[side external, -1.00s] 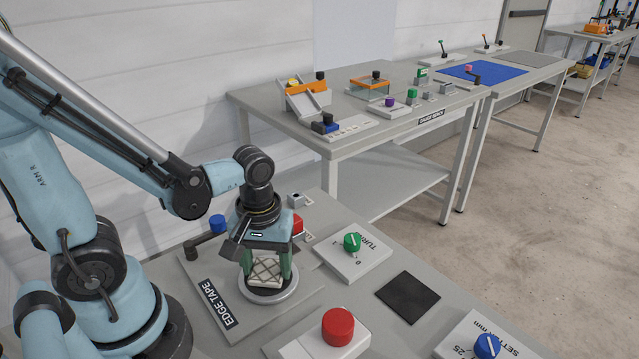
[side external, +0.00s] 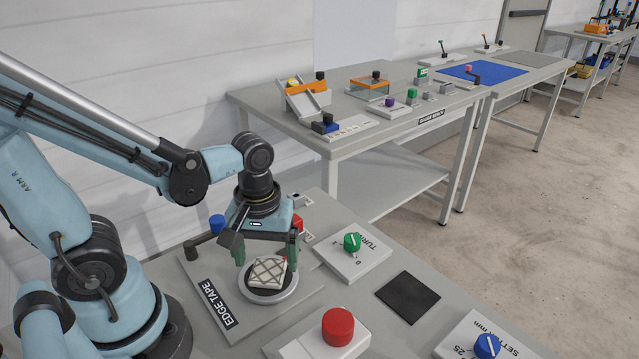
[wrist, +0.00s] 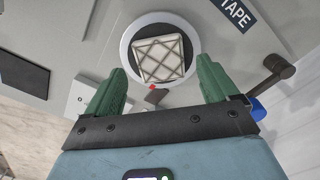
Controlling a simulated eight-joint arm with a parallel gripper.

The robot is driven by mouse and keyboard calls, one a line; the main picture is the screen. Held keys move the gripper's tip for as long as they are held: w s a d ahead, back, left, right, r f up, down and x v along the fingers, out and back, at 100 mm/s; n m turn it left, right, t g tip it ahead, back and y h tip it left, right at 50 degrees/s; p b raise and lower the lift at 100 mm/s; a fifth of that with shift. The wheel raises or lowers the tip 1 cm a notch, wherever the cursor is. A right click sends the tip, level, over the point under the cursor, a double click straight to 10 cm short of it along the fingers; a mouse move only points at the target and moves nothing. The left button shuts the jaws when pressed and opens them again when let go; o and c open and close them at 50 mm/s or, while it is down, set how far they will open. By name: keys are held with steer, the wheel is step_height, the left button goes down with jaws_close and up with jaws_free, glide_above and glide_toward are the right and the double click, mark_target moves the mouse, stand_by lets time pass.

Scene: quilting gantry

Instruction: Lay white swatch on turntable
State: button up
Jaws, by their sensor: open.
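The white swatch (side external: 267,272), a pale square block with a dark criss-cross pattern, lies on the round turntable (side external: 287,294). It sits slightly turned, inside the turntable's pale rim. The wrist view shows the swatch (wrist: 159,58) on the turntable's dark disc, with the rim (wrist: 128,42) around it. My gripper (side external: 267,258) is above and just behind the swatch, with its green fingers spread apart. The wrist view also shows the gripper (wrist: 163,75) open, with nothing held between its fingers. A small red dot shows by the swatch's edge.
The turntable is on the EDGE TAPE plate (side external: 214,303). A blue-knobbed crank (side external: 217,224) stands behind left. A green knob (side external: 352,242), a red button (side external: 338,326), a dark square pad (side external: 408,297) and a blue dial (side external: 487,345) stand to the right.

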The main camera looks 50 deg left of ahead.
mark_target(268, 270)
step_height(268, 270, up, 10)
steer(key=w+a+m+t, duration=0.1)
steer(key=w+m+t, duration=0.5)
steer(key=m, duration=0.3)
steer(key=shift+f+t, duration=0.45)
steer(key=shift+t, duration=0.15)
stand_by(0.5)
